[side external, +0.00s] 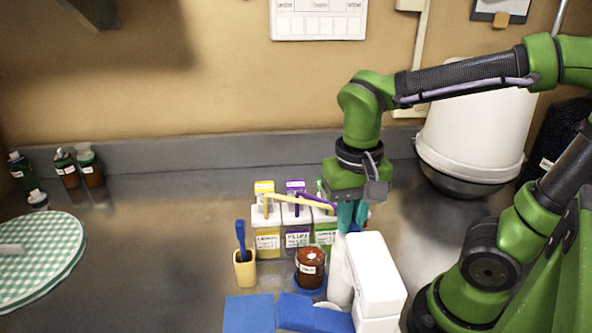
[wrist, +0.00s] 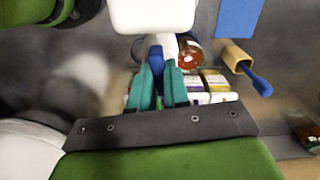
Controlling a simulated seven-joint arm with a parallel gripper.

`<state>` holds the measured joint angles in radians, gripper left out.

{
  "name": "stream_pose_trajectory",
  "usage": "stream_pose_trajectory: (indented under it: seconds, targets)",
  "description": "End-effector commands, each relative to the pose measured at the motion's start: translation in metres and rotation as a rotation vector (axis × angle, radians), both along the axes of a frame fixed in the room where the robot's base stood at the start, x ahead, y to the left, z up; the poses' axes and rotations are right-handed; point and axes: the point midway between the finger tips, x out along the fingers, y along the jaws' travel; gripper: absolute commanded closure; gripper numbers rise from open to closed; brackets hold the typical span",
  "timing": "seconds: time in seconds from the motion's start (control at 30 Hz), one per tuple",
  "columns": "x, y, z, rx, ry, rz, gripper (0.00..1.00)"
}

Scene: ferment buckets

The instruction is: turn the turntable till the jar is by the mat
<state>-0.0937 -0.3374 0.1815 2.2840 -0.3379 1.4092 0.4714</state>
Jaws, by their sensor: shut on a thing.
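A brown jar (side external: 310,268) with a white label stands upright on a blue round base (side external: 308,291), of which only the edge shows; I take it for the turntable. The jar also shows in the wrist view (wrist: 188,54), beside my fingers. My gripper (side external: 350,216) points down behind a white box, its teal fingers partly hidden. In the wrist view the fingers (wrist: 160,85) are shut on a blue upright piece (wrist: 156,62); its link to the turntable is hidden. A flat blue mat (side external: 249,314) lies front left of the jar, and also shows in the wrist view (wrist: 239,17).
A white box (side external: 375,275) and white bottle (side external: 340,275) stand close right of the jar. A yellow cup (side external: 245,270) holds a blue tool. A green checked round cloth (side external: 40,255) lies far left, with clear counter between.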

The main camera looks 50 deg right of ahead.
Motion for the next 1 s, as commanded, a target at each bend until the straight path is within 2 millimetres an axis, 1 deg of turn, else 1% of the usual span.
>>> stream_pose_trajectory:
  seconds: [1.0]
  targets:
    - [0.0004, 0.0, 0.0021, 0.001, -0.003, 0.493, 1.0]
